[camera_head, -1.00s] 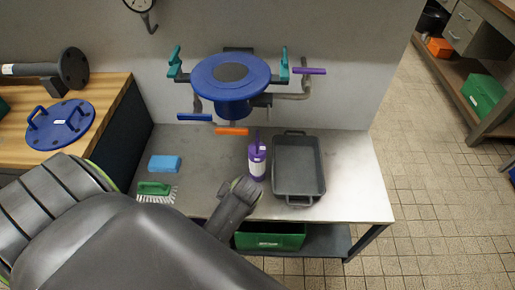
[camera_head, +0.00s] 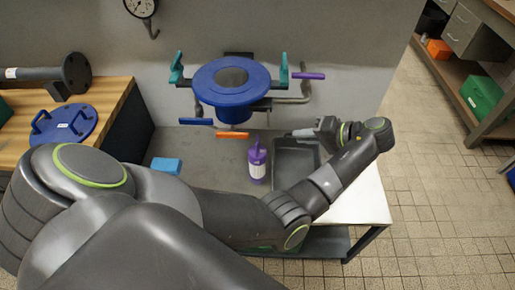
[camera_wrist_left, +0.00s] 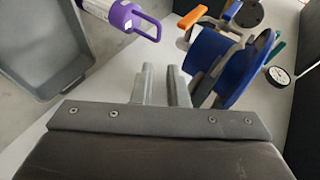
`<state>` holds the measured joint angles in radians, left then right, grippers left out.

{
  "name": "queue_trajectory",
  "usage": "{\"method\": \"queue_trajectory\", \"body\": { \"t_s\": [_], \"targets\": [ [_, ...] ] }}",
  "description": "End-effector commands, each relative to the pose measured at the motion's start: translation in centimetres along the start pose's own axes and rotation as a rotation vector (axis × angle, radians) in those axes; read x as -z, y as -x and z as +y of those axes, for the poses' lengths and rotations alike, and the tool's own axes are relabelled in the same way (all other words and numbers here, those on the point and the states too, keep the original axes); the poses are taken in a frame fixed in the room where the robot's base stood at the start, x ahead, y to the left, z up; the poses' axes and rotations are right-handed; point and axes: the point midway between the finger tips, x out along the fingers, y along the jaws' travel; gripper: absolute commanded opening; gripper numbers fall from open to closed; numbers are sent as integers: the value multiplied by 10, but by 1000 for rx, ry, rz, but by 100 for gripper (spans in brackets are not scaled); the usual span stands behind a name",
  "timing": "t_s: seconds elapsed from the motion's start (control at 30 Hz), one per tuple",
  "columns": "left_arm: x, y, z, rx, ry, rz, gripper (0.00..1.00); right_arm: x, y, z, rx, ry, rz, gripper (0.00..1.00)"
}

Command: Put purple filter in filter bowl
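The purple filter (camera_head: 257,162), with a white label and a purple handle on top, stands upright on the grey table left of the tray. Its purple handle also shows at the top of the left wrist view (camera_wrist_left: 128,16). The blue filter bowl (camera_head: 233,108) is mounted at the wall behind it, with a wide blue rim and a dark round centre. It also shows in the left wrist view (camera_wrist_left: 215,62). My left gripper (camera_head: 290,134) is above the tray's far end, right of the filter and apart from it. Its fingers show a gap with nothing between them. My right gripper is out of view.
The dark grey tray (camera_head: 283,160) lies under my left forearm. Teal, orange (camera_head: 232,135) and purple (camera_head: 308,76) handles surround the bowl. A blue sponge (camera_head: 166,165) lies at the table's left. A blue handled disc (camera_head: 62,124) lies on the wooden bench.

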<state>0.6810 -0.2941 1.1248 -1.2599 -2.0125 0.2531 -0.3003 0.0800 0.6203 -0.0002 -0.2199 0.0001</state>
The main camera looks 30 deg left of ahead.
Motion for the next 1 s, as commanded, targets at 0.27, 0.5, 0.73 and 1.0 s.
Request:
{"method": "queue_trajectory", "body": {
  "t_s": [0.27, 0.5, 0.73, 1.0],
  "targets": [
    [-2, -37, 6, -1, 2, -1, 13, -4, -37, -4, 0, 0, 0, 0],
    [-2, -66, 6, 0, 2, 0, 13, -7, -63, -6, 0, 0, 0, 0],
    [-2, -96, 5, -1, 0, 0, 13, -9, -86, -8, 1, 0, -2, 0],
    [-1, -117, 2, -2, -1, 1, 13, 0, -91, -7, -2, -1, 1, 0]
  ]
}}
